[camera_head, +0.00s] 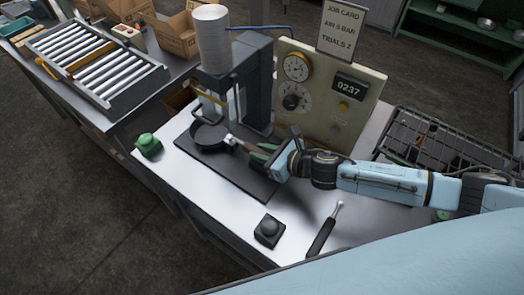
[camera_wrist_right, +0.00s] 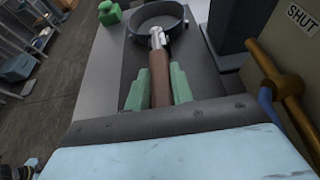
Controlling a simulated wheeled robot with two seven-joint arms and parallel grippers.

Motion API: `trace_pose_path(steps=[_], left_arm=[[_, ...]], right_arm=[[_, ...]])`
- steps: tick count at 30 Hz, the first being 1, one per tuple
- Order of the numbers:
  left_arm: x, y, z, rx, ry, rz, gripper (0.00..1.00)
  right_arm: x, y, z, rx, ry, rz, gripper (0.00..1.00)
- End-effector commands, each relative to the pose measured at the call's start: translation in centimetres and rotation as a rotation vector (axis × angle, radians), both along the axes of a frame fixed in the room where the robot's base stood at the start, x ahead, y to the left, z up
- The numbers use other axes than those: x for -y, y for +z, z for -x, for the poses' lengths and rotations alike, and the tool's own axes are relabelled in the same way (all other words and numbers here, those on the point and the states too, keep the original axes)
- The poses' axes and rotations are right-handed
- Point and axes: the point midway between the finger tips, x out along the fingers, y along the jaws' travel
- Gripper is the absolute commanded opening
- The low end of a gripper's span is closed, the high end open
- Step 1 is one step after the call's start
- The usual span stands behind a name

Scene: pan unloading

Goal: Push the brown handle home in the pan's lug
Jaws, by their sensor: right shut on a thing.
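A dark round pan (camera_head: 208,134) sits on the black base plate under the press; it also shows in the right wrist view (camera_wrist_right: 135,27). Its metal lug (camera_wrist_right: 156,30) points toward my right gripper. The brown handle (camera_wrist_right: 159,78) lies in line with the lug, its metal end at the lug. I cannot tell how deep the handle sits in it. My right gripper (camera_wrist_right: 158,88) has green fingers on both sides of the handle and is shut on it; in the head view the gripper (camera_head: 262,152) is beside the pan. My left gripper is not in view.
A press (camera_head: 235,85) stands behind the pan, with a gauge panel (camera_head: 325,95) to its right. A green knob (camera_head: 148,144), a black button box (camera_head: 269,230) and a black-handled tool (camera_head: 324,230) are on the table. The front left of the table (camera_head: 215,205) is clear.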

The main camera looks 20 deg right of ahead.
Motion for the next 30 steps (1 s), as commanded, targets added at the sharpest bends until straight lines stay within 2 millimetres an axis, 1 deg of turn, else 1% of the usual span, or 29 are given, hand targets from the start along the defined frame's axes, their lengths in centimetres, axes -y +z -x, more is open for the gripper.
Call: trace_pose_path(steps=[30], left_arm=[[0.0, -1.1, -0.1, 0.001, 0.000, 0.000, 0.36]], right_arm=[[0.0, -1.4, 0.0, 0.000, 0.000, 0.000, 0.00]])
